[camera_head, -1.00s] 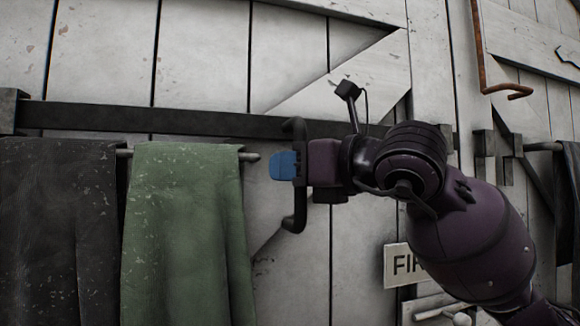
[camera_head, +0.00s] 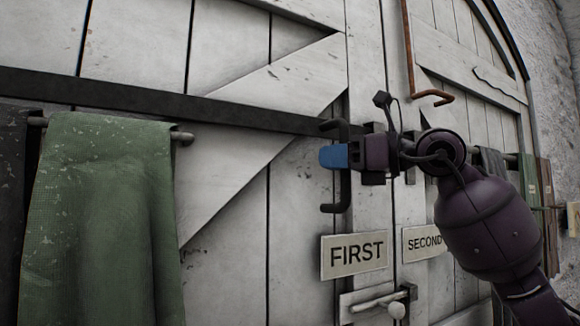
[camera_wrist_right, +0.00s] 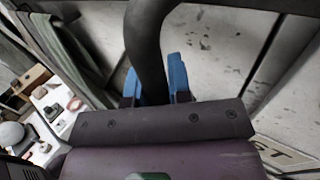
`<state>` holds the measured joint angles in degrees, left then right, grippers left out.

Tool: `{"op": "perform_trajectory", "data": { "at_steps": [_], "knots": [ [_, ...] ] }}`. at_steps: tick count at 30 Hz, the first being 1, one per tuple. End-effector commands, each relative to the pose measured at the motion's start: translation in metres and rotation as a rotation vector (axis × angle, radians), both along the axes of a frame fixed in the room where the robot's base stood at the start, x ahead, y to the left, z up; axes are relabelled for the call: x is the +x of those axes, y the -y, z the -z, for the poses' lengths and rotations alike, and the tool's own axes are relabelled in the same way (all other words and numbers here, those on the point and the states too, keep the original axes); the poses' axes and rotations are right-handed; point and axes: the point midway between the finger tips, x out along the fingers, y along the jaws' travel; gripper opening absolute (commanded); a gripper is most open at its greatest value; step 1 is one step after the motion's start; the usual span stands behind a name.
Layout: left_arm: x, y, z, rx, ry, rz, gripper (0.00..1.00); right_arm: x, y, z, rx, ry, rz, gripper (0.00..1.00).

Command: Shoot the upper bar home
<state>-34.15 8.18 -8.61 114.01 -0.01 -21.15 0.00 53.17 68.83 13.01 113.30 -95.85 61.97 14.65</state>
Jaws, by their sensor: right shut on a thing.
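The upper bar (camera_head: 240,112) is a long dark flat bar lying across the white plank door, running from the left edge to my right gripper. A dark bow handle (camera_head: 332,208) stands at its right end. My right gripper (camera_head: 334,156), with blue fingertips, is shut on the handle's upright. In the right wrist view the dark handle (camera_wrist_right: 150,35) passes between the blue fingers (camera_wrist_right: 157,82). Dark brackets (camera_head: 374,128) stand by the door seam, partly hidden behind my gripper. I cannot tell whether the bar's end is inside them. My left gripper is not in view.
A green cloth (camera_head: 100,215) hangs from a rail (camera_head: 182,136) below the bar at left. A rusty hook (camera_head: 430,97) hangs at upper right.

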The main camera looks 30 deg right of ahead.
Motion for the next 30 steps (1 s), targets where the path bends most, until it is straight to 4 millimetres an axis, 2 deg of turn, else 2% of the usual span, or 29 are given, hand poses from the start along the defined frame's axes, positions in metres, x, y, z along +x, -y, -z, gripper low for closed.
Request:
{"op": "perform_trajectory", "data": {
  "at_steps": [1, 3, 9, 23, 24, 28, 30],
  "knots": [
    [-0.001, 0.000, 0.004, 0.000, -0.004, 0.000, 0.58, 0.002, 0.013, 0.001, 0.002, -0.002, 0.007, 0.00],
    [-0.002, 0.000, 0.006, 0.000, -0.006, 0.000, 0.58, 0.002, 0.026, 0.001, 0.002, -0.002, 0.006, 0.00],
    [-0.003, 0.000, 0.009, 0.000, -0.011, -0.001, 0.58, 0.002, 0.048, -0.001, 0.003, 0.000, 0.004, 0.00],
    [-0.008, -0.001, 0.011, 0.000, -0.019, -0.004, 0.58, 0.001, 0.055, -0.003, 0.002, 0.005, 0.004, 0.00],
    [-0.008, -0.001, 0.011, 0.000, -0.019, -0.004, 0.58, 0.001, 0.055, -0.003, 0.002, 0.005, 0.005, 0.23],
    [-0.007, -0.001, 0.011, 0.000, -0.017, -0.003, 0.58, 0.002, 0.054, -0.002, 0.001, 0.003, 0.003, 0.43],
    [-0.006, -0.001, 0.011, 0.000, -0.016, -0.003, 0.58, 0.002, 0.053, -0.002, 0.001, 0.002, 0.002, 0.44]
  ]
}}
